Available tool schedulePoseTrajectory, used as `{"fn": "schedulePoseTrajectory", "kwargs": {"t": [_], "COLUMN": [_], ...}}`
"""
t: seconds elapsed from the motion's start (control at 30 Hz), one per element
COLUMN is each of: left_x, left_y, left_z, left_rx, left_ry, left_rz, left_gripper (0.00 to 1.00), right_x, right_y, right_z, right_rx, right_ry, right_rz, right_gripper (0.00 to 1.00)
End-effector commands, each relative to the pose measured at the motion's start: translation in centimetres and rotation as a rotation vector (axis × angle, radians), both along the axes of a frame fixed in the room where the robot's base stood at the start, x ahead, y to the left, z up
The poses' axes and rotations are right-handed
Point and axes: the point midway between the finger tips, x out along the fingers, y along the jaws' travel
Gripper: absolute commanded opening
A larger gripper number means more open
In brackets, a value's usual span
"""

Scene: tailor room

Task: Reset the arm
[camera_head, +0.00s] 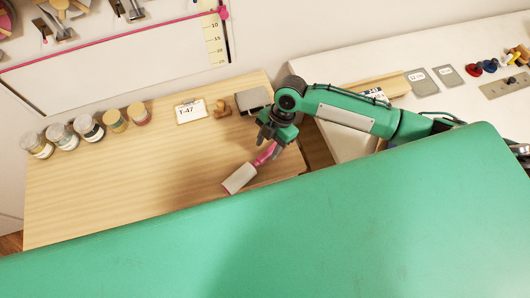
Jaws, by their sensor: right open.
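My right arm (350,112) is green and reaches in from the right over the gap between the two tables. My right gripper (270,138) is open and hangs at the right end of the wooden table. Just below it a lint roller (240,178) with a white roll and pink handle lies on the table. The gripper partly covers the handle's end, and I cannot tell whether they touch. My left gripper is not in view.
The wooden table (140,185) holds several jars (88,128) at left, a label card (190,111) and a brown stamp-like piece (222,109). A white table (440,65) with small items stands at right. A large green surface (300,240) fills the foreground. The wooden table's middle is clear.

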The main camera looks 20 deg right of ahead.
Motion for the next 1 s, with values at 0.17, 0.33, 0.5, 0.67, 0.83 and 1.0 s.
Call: {"fn": "schedulePoseTrajectory", "kwargs": {"t": [0.17, 0.33, 0.5, 0.67, 0.83, 1.0], "left_x": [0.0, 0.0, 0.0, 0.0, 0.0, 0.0], "left_y": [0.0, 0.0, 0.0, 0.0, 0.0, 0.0], "left_z": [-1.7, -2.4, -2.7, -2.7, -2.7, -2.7], "left_rx": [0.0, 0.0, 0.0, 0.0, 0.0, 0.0], "left_ry": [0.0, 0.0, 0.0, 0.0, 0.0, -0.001], "left_rz": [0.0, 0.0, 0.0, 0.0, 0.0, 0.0], "left_gripper": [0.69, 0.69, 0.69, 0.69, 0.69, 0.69], "right_x": [0.8, 1.3, 1.6, 1.6, 1.5, 0.5], "right_y": [-1.5, -2.6, -3.1, -3.3, -3.2, -1.7], "right_z": [3.7, 6.7, 8.4, 8.8, 8.8, 7.8], "right_rx": [0.0, 0.0, 0.0, -0.001, 0.0, 0.013], "right_ry": [-0.006, -0.004, -0.002, 0.0, 0.0, -0.007], "right_rz": [0.001, 0.0, 0.001, 0.001, -0.001, -0.055], "right_gripper": [0.46, 0.46, 0.46, 0.46, 0.46, 0.46]}}
